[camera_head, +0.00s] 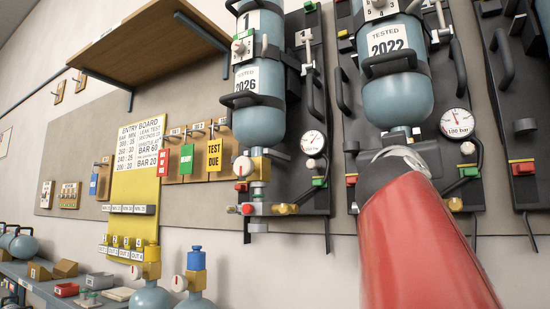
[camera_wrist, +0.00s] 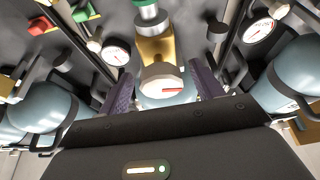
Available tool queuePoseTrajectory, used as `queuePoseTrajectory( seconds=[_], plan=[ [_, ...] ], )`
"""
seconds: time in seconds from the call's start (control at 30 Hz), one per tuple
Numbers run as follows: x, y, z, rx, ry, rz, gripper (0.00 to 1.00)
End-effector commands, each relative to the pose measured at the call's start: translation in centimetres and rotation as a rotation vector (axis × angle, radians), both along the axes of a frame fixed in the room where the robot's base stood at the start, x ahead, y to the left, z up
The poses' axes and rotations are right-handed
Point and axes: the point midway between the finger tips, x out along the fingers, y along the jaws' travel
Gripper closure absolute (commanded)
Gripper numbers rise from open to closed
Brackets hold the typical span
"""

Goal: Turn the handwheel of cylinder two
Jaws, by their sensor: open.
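Cylinder two, a blue-grey bottle marked TESTED 2022 (camera_head: 392,85), hangs neck down on a dark backplate in the head view; my red arm covers its valve there. In the wrist view, the brass valve body (camera_wrist: 156,50) carries a white dial (camera_wrist: 162,86) with a red mark. A silver and green round part (camera_wrist: 150,14) sits at the valve's far end; I cannot tell whether it is the handwheel. My gripper (camera_wrist: 163,80) is open, its purple fingers apart on either side of the dial and valve, holding nothing. Finger contact is unclear.
Cylinder one (camera_head: 258,75) hangs to the left with its brass valve (camera_head: 260,167). Pressure gauges (camera_head: 457,122), hooked handles and red and green blocks crowd the backplates. A wooden shelf (camera_head: 150,40) juts out at upper left. More cylinders stand below.

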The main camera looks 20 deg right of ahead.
Motion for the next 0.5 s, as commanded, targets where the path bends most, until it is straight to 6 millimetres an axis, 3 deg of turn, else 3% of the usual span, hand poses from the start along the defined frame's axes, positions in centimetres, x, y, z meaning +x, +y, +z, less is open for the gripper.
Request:
queuePoseTrajectory(
  seconds=[0.27, 0.5],
  plan=[
    [0.08, 0.0, 0.08, 0.0, 0.0, 0.0, 0.34],
    [0.07, 0.0, 0.08, 0.001, -0.001, 0.0, 0.66]
  ],
)
